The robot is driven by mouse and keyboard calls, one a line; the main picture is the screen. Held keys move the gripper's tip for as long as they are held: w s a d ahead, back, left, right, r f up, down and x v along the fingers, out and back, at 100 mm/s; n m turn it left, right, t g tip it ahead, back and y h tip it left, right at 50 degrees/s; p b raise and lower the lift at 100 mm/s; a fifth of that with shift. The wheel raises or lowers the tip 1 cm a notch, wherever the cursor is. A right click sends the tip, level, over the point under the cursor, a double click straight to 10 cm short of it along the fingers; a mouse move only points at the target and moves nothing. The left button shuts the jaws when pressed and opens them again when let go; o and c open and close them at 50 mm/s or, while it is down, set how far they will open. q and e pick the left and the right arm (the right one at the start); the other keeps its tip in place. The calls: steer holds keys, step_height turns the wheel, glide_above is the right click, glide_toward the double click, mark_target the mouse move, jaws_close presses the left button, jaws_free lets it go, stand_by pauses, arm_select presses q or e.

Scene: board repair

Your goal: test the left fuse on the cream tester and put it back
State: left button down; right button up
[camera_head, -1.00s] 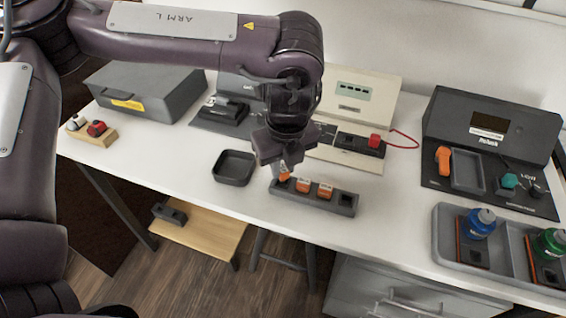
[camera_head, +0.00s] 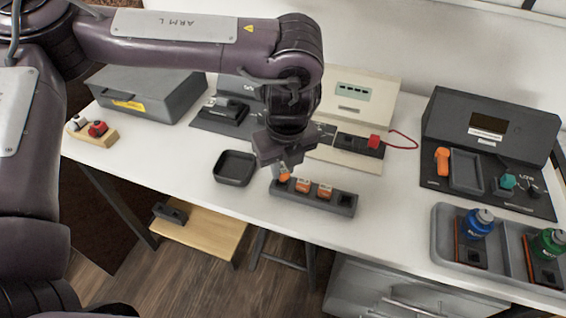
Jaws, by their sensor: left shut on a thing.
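A grey fuse rack (camera_head: 330,205) stands near the front edge of the table with orange fuses in it. My left gripper (camera_head: 284,169) is at the rack's left end, shut on the left fuse (camera_head: 284,177). Whether that fuse is fully seated in its slot I cannot tell. The middle fuse (camera_head: 304,185) and right fuse (camera_head: 325,191) stand in the rack, and the slot at the right end looks empty. The cream tester (camera_head: 362,94) stands behind, with a red knob (camera_head: 374,142) and a red lead; my arm hides part of it. My right gripper is not in view.
A small black tray (camera_head: 235,167) lies left of the rack. A dark grey box (camera_head: 150,88) and a wooden block with knobs (camera_head: 93,130) are at the left. A dark station (camera_head: 490,135) and a grey tray with bottles (camera_head: 441,225) are at the right.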

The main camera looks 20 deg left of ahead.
arm_select(q)
steer(key=shift+f+b, duration=0.35)
steer(key=shift+f, duration=0.65)
stand_by(1.8)
steer(key=c, duration=0.9)
jaws_free()
steer(key=shift+c, duration=0.2)
steer(key=shift+r, duration=0.2)
steer(key=shift+r+p, duration=1.35)
steer(key=shift+p, duration=0.45)
steer(key=shift+r, duration=0.1)
step_height(320, 180, up, 6)
steer(key=p, duration=0.6)
